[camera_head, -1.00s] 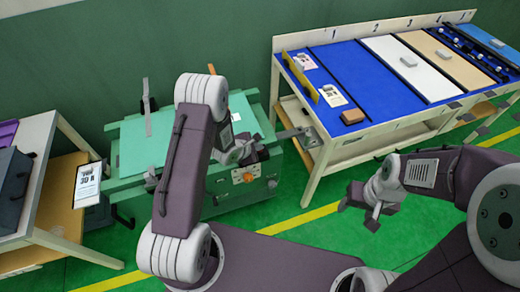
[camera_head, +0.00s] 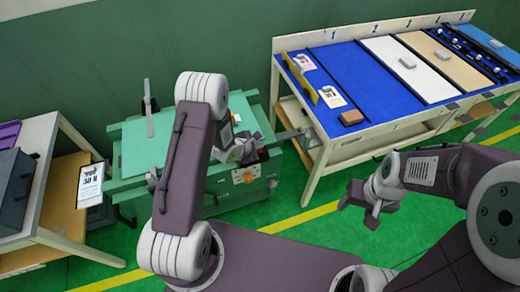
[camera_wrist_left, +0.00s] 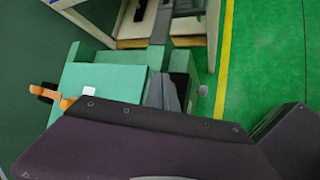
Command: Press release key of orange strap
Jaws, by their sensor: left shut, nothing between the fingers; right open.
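In the head view my left forearm covers most of that area. No release key can be made out clearly. My left gripper (camera_head: 250,149) is shut and empty over the right part of the bench; its dark fingers also show in the left wrist view (camera_wrist_left: 168,92). My right gripper (camera_head: 372,208) is open and empty above the floor at right.
A blue-topped table (camera_head: 335,70) stands at right.

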